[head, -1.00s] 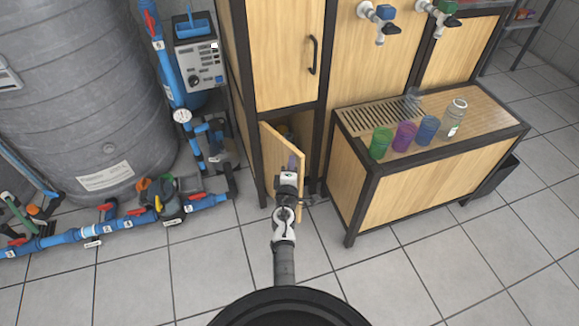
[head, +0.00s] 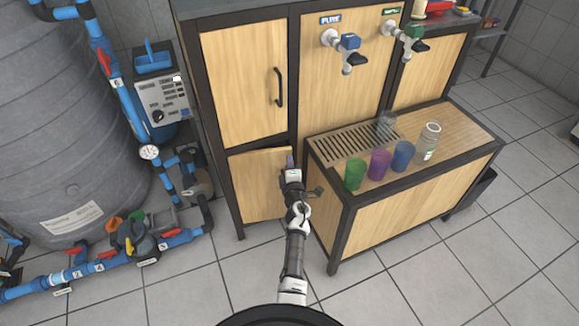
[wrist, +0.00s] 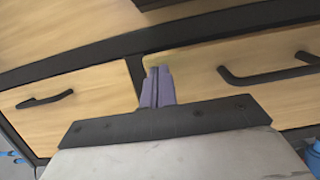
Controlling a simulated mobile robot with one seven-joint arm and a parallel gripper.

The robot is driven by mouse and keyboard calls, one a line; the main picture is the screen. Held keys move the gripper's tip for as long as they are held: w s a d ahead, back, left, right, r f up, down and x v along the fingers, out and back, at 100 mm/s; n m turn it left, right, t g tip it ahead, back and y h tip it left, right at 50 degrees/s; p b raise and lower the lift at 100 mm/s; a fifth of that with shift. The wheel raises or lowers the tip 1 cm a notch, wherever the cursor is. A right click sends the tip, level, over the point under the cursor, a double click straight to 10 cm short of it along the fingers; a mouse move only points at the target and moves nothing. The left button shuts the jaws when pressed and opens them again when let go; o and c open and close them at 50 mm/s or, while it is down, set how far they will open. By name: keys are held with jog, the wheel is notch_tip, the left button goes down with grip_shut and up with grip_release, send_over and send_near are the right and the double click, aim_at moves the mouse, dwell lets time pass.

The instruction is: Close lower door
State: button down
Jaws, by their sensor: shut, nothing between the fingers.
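The lower door (head: 258,185) is a pale wood panel under the taller upper door (head: 245,85) of the dark-framed cabinet. It is swung nearly into its opening but looks slightly ajar, its edge overlapping the dark frame in the wrist view. There the lower door (wrist: 215,85) shows with a black handle (wrist: 265,73), sideways in the picture. My gripper (head: 290,162) is at the lower door's upper free edge, its fingers together and empty. The purple fingertips (wrist: 157,72) overlap the door's corner in the wrist view; I cannot tell whether they touch it.
A low wooden bench (head: 415,205) with a drain grate and several coloured cups stands close to the right of my arm. Blue pipes (head: 120,262) and a grey tank (head: 70,130) are at left. Tiled floor (head: 190,285) in front is clear.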

aim_at(289, 153)
jog(key=shift+w+r+b, duration=0.2)
jog(key=shift+w+b, duration=0.15)
jog(key=shift+w, duration=0.6)
jog(key=shift+w+f, duration=0.1)
jog(key=shift+w, duration=0.5)
jog(key=shift+w+b, duration=0.3)
jog(key=shift+w, duration=0.05)
jog(key=s+p, duration=0.3)
jog(key=s, duration=1)
jog(key=shift+s+d, duration=0.2)
jog(key=shift+s, duration=0.15)
